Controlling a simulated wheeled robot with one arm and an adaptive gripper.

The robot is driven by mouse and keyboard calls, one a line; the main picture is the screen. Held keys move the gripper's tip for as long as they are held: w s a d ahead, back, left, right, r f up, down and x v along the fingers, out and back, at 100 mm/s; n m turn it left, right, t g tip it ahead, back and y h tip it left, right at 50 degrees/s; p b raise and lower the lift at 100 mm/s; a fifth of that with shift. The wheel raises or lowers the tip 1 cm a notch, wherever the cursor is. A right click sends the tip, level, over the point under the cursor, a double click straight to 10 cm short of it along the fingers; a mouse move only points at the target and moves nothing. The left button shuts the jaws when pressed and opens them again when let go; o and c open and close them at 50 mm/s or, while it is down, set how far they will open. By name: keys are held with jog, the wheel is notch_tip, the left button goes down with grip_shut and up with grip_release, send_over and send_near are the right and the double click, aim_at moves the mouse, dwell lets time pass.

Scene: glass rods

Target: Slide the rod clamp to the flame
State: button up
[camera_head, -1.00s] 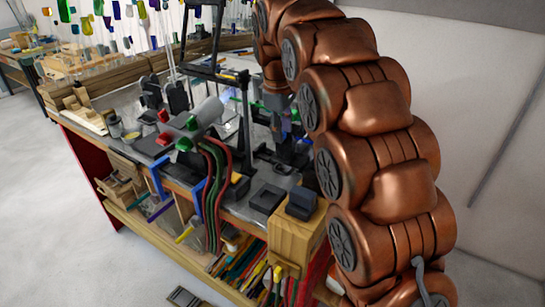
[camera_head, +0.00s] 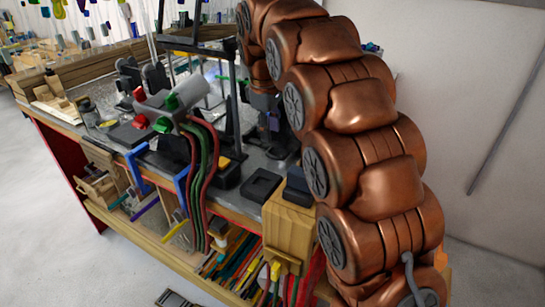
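A grey torch (camera_head: 178,102) with red and green knobs stands on the bench, with red and green hoses hanging from its front. A faint pale glow shows just beyond its nozzle; I cannot clearly make out a flame. Two dark upright holders (camera_head: 153,77) stand behind and left of the torch; either may be the rod clamp, but I cannot tell. My gripper (camera_head: 271,124) is small and dark, low over the bench to the right of the torch, partly hidden by my copper arm. Its fingers and anything between them cannot be made out.
A black frame (camera_head: 232,105) rises between the torch and my gripper. A wooden box (camera_head: 290,226) with a dark block on top stands at the bench's front right. Blue brackets (camera_head: 181,187) stick out at the front edge. Hanging glass pieces fill the back left.

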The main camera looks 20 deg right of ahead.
aim_at(272, 156)
jog(key=shift+w+d+f+p, duration=0.15)
jog(key=shift+f+p, duration=0.25)
jog(key=shift+f, duration=0.9)
jog(key=shift+w+d+f+p, duration=0.15)
jog(key=shift+f+p, duration=0.2)
jog(key=shift+f, duration=0.95)
jog(key=shift+w+d+f+p, duration=0.15)
jog(key=shift+f+p, duration=0.25)
jog(key=shift+f, duration=0.9)
jog(key=shift+c, duration=0.2)
grip_shut()
